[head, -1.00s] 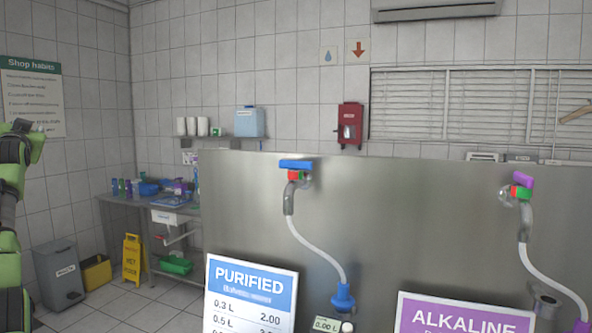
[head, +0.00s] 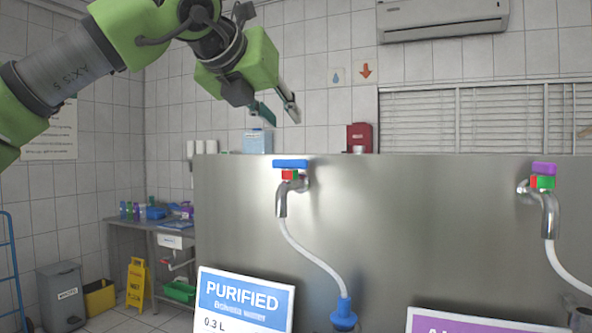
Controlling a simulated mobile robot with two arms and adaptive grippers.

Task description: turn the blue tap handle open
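The blue tap handle (head: 290,163) is a flat bar lying crosswise on top of the left tap (head: 282,200), above a red and green collar. The tap sticks out of the upper part of the steel panel (head: 400,230), and a pale hose (head: 310,254) runs down from it to a blue nozzle (head: 343,313). My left gripper (head: 279,115) is above the handle and slightly left of it in the picture, apart from it. Its two fingers point down and right with a gap between them, and nothing is held.
A second tap with a purple handle (head: 544,168) is on the panel at right. A PURIFIED price sign (head: 244,299) stands below the blue-handled tap. A side table (head: 120,221), a yellow wet-floor sign (head: 137,284) and a grey bin (head: 60,296) are at left.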

